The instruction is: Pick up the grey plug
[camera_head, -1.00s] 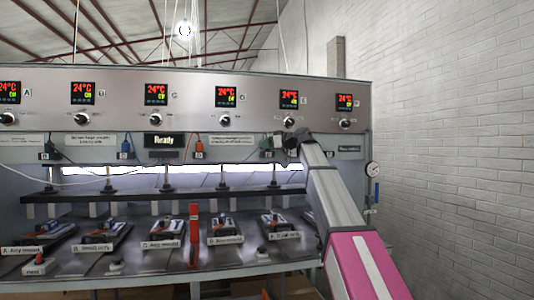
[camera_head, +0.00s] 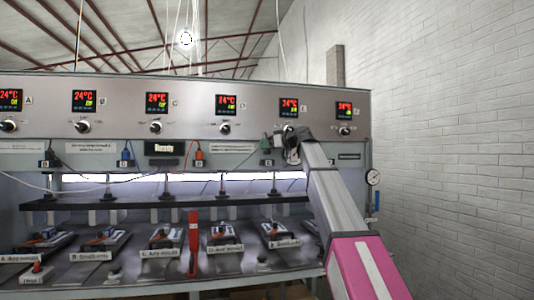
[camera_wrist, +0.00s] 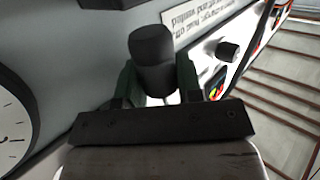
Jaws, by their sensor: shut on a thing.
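The grey plug (camera_wrist: 152,50) is a dark grey, rounded cylinder in the upper middle of the wrist view. My gripper (camera_wrist: 157,85) is shut on it, with one dark green finger on each side. In the head view my gripper (camera_head: 285,146) is at the press front, below the knob under display E and just right of the green plug (camera_head: 266,145). There the grey plug is too small and too covered by the gripper to make out. I cannot tell whether it still touches a socket.
A blue plug (camera_head: 125,155) and an orange plug (camera_head: 198,152) sit farther left along the panel. A round gauge (camera_head: 373,177) is at the press's right edge, and also large at left in the wrist view (camera_wrist: 12,130). A brick wall (camera_head: 450,130) stands right.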

